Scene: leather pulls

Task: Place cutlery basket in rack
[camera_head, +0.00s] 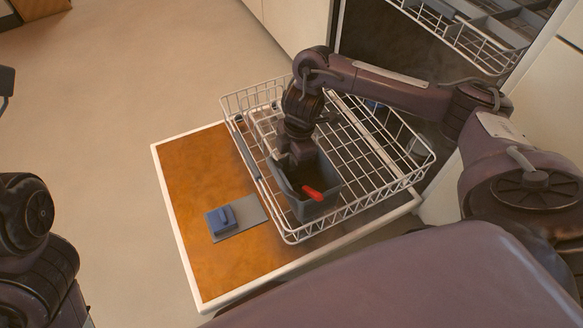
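The cutlery basket (333,185) is a dark grey open box with a red-handled item (312,192) in it. It sits within the outline of the white wire rack (375,170), toward its front left. My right gripper (302,172) reaches down into the basket's far left side. Its fingertips are hidden by the basket wall, so I cannot tell if they grip it. The rack is pulled out over the open door (187,205). My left arm shows at the lower left, but its gripper is not in view.
A blue block (219,222) lies on a grey plate on the door's orange-brown inner face, left of the rack. Another rack (465,35) is at the top right inside the dark machine opening. White cabinet fronts stand behind. The floor at the left is clear.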

